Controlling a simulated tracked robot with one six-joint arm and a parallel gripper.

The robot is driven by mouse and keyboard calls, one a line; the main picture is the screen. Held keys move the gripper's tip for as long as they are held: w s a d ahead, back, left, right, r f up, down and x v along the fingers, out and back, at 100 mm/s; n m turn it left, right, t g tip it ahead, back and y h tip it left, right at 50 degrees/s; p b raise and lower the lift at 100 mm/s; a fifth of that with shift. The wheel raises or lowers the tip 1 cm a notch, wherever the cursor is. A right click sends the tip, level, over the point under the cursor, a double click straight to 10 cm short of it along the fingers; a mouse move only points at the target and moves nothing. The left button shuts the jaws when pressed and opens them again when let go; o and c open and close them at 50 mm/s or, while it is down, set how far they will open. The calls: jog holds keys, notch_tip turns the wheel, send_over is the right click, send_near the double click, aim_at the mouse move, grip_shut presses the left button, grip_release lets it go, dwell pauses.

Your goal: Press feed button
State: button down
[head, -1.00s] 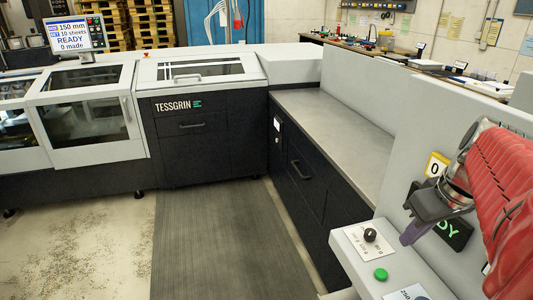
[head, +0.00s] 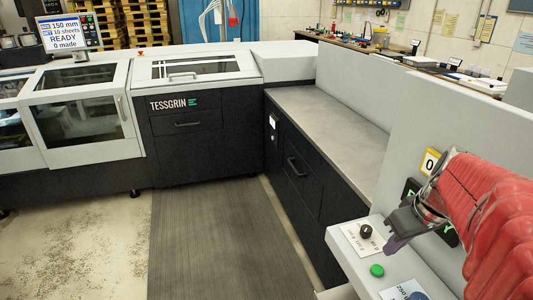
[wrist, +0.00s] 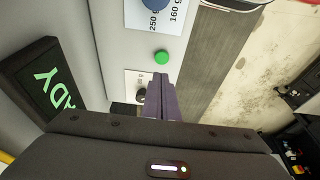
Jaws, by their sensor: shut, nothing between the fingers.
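A round green button (head: 377,270) sits on the light grey control ledge at the lower right; it is the only push button I can make out, and I read no label on it. It also shows in the wrist view (wrist: 162,57), just beyond my fingertips. My gripper (head: 394,245) has its purple fingers shut and empty, above the ledge, to the upper right of the button. In the wrist view the closed fingertips (wrist: 161,78) point at the button, with a visible gap below it. I cannot tell the height above the ledge.
A black knob (head: 365,231) on a white label plate is beside the button. A blue knob (wrist: 153,4) on a plate marked 250 g and 160 g is on its other side. A lit READY display (wrist: 47,85) is on the panel. The monitor (head: 68,32) reads READY, 0 made.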

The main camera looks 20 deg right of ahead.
aim_at(378, 270)
jog(key=x, duration=0.4)
jog(key=s+x, duration=0.1)
jog(key=x, duration=0.2)
jog(key=shift+f, duration=0.25)
jog(key=shift+s+a+f, duration=0.1)
jog(key=shift+s+f, duration=0.1)
jog(key=shift+f, duration=0.95)
jog(key=shift+w+r, duration=0.1)
jog(key=shift+r, duration=0.2)
notch_tip(378, 270, up, 5)
jog(key=shift+w+r, duration=0.1)
jog(key=v, duration=0.9)
jog(key=shift+d, duration=0.2)
